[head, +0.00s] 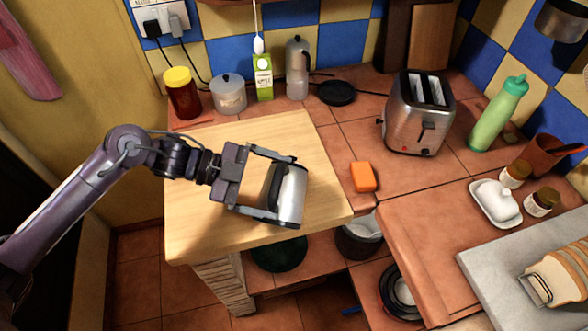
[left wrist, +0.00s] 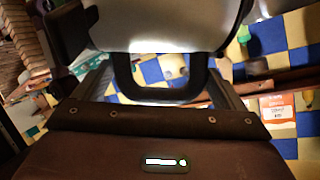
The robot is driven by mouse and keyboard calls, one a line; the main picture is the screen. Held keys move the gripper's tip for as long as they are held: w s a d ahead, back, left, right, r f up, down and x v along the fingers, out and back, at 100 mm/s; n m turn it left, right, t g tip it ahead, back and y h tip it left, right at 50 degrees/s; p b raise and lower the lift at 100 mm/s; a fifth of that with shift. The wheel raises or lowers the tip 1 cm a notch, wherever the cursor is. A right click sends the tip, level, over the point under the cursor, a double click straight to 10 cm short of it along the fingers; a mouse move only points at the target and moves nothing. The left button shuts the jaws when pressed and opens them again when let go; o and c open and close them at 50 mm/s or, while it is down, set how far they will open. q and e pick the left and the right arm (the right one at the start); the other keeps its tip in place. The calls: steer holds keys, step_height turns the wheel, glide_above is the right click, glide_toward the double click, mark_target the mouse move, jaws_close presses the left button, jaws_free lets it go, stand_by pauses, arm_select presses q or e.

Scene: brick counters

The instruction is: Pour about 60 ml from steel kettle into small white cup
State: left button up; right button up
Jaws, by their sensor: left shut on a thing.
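The steel kettle (head: 292,196) is at the middle of the head view, over the right part of the pale wooden board. My left gripper (head: 281,190) is shut on it, with one finger on its far side and one on its near side. The kettle's black handle (head: 272,184) faces my wrist. In the left wrist view the kettle's steel body (left wrist: 165,25) fills the top, with the dark handle (left wrist: 160,95) below it. I cannot tell whether the kettle touches the board. I cannot make out a small white cup. My right gripper is not in view.
The wooden board (head: 215,150) is mostly clear. Behind it stand a yellow-lidded jar (head: 183,97), a grey pot (head: 228,96), a green carton (head: 263,80) and a moka pot (head: 298,70). An orange block (head: 363,177), a toaster (head: 418,115) and a white dish (head: 496,205) are right.

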mark_target(266, 210)
arm_select(q)
steer(key=shift+w+d+r+n+g+p, duration=0.15)
steer(key=shift+w+r+n+g+p, duration=0.15)
steer(key=shift+w+r+p, duration=0.3)
steer(key=shift+c, duration=0.2)
stand_by(1.7)
steer(key=s+f+m+t+b, duration=0.1)
steer(key=b, duration=0.1)
steer(key=s+a+f+m+t+b, duration=0.1)
steer(key=s+f+m+b, duration=0.1)
steer(key=b, duration=0.1)
steer(key=shift+s+h+b, duration=0.2)
steer(key=shift+h+b, duration=0.1)
steer(key=shift+h, duration=0.1)
steer(key=shift+s+r, duration=0.1)
steer(key=shift+r, duration=0.05)
steer(key=shift+r+m, duration=0.15)
steer(key=shift+m, duration=0.15)
steer(key=shift+s+f+b, duration=0.15)
steer(key=shift+f+b, duration=0.15)
steer(key=shift+b, duration=0.25)
steer(key=shift+s+t, duration=0.1)
steer(key=shift+t, duration=0.2)
steer(key=shift+r+m, duration=0.15)
steer(key=shift+m, duration=0.15)
